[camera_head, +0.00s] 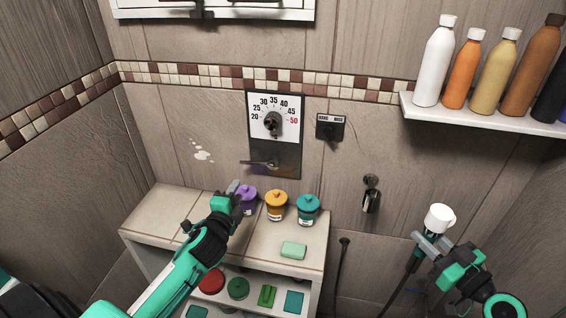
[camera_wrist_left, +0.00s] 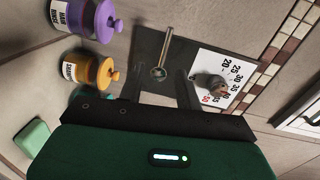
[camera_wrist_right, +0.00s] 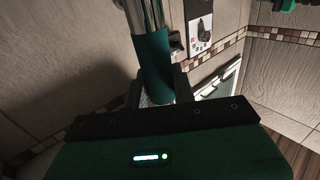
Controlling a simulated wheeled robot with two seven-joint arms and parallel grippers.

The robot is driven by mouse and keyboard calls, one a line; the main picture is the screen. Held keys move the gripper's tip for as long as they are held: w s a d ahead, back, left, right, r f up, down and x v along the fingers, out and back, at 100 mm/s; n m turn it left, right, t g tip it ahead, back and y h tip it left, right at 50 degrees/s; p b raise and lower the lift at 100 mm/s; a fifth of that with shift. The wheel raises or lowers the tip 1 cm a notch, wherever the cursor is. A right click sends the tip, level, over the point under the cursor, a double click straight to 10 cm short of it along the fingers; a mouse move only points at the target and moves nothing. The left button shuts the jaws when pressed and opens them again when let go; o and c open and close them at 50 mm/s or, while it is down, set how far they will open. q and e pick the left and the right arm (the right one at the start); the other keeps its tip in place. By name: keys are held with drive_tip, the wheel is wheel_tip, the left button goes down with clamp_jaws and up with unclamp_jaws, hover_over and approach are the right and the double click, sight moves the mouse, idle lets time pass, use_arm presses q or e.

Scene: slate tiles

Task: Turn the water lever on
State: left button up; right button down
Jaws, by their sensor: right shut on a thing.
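The water lever (camera_head: 262,163) is a metal handle on the dark lower part of the wall control panel (camera_head: 287,158), lying roughly level and pointing left. It also shows in the left wrist view (camera_wrist_left: 162,55), with a round knob end. My left gripper (camera_head: 233,188) is below and left of the lever, near the purple jar. In the left wrist view its two fingers (camera_wrist_left: 161,88) are apart, with nothing between them, and the lever lies ahead of them. My right gripper (camera_head: 432,243) is shut on a hand shower (camera_head: 439,217), whose teal and chrome handle (camera_wrist_right: 153,65) stands between its fingers.
A temperature dial (camera_head: 273,122) sits above the lever. Purple (camera_head: 247,198), yellow (camera_head: 276,206) and teal (camera_head: 307,210) jars stand on the ledge below it, with green soap (camera_head: 293,250). A small knob panel (camera_head: 330,128), an empty wall holder (camera_head: 371,194) and a bottle shelf (camera_head: 480,115) are to the right.

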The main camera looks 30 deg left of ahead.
sight(249, 164)
use_arm(q)
drive_tip(key=shift+m+t, duration=0.3)
drive_tip(key=p+x, duration=0.1)
drive_tip(key=x, duration=0.3)
drive_tip(key=p+x, duration=0.1)
drive_tip(key=x, duration=0.3)
drive_tip(key=p+x, duration=0.1)
drive_tip(key=x, duration=0.3)
drive_tip(key=shift+w+a+r, duration=0.1)
drive_tip(key=shift+w+r, duration=0.25)
clamp_jaws()
